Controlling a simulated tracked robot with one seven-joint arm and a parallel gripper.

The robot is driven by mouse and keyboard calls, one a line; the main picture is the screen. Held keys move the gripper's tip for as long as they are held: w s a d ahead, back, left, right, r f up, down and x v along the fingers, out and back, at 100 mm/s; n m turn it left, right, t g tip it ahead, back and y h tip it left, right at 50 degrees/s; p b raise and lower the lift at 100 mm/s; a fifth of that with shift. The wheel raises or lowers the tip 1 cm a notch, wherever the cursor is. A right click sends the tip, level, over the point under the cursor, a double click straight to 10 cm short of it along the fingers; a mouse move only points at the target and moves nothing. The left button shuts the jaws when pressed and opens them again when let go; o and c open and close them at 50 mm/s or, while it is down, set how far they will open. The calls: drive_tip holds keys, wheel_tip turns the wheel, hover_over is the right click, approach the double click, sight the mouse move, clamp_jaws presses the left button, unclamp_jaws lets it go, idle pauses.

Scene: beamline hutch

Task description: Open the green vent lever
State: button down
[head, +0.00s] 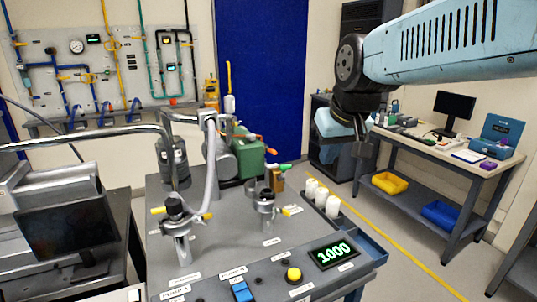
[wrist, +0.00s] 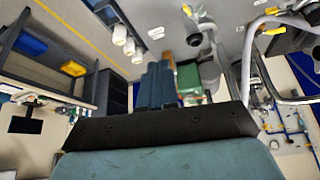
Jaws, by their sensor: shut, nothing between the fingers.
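The green vent lever (head: 284,167) is a short green handle on a brass-coloured valve body (head: 278,181), at the back right of the grey bench top in the head view. My gripper (head: 361,149) hangs from my blue arm to the right of the lever and apart from it. In the wrist view my two fingers (wrist: 157,84) are together, with nothing between them. A brass-orange piece (wrist: 168,55) shows just beyond the fingertips there, probably the valve body. I cannot make out the green handle in the wrist view.
A green box (head: 249,157) stands behind the lever. White bottles (head: 321,192) stand in a tray along the bench's right edge. Yellow-handled valves (head: 174,211) and a curved hose rise at the left. A display (head: 334,254) reads 1000. The air between gripper and lever looks clear.

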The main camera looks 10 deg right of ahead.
drive_tip(key=w+f+n+y, duration=0.1)
drive_tip(key=w+f+n, duration=0.15)
drive_tip(key=w, duration=2.55)
drive_tip(key=x, duration=1.1)
drive_tip(key=shift+s+d+f, duration=0.1)
drive_tip(key=shift+s+d, duration=0.05)
drive_tip(key=shift+d, duration=0.1)
drive_tip(key=shift+s+d+f, duration=0.1)
drive_tip(key=shift+s+f, duration=0.1)
drive_tip(key=shift+f, duration=0.3)
drive_tip(key=shift+s+f, duration=0.2)
drive_tip(key=shift+f, duration=0.3)
drive_tip(key=shift+s+f+m, duration=0.2)
drive_tip(key=shift+f+m, duration=0.05)
drive_tip(key=shift+f, duration=0.5)
